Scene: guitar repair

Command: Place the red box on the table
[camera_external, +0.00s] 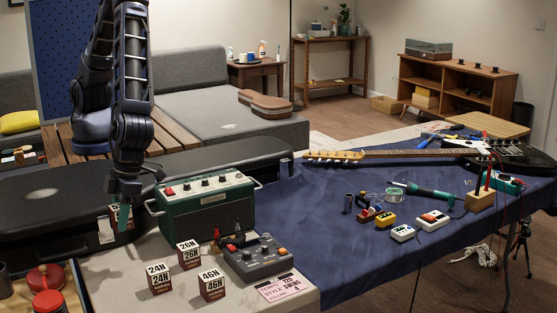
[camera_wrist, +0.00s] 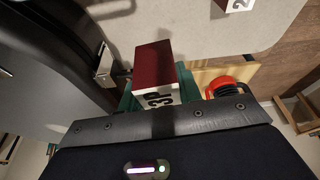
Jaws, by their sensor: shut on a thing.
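A small box with a dark red side and a white lettered side (camera_wrist: 154,64) is between the green fingers of my gripper (camera_wrist: 157,92) in the wrist view. My gripper is shut on it. In the external view my gripper (camera_external: 121,220) hangs at the left with the box partly hidden by a finger. It is beside the black case and near the left end of the pale table top (camera_external: 130,272). I cannot tell the exact gap between the box and the table. Similar red and white boxes, 24N (camera_external: 160,279), 26N (camera_external: 188,255) and 46N (camera_external: 211,285), stand on that table.
A green amplifier (camera_external: 208,208) stands right of my gripper. A grey pedal unit (camera_external: 257,260) and a pink card (camera_external: 280,288) lie nearby. The black case (camera_external: 50,205) is behind and left. A wooden tray with red-lidded jars (camera_external: 47,300) is at lower left. Pale table shows between these.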

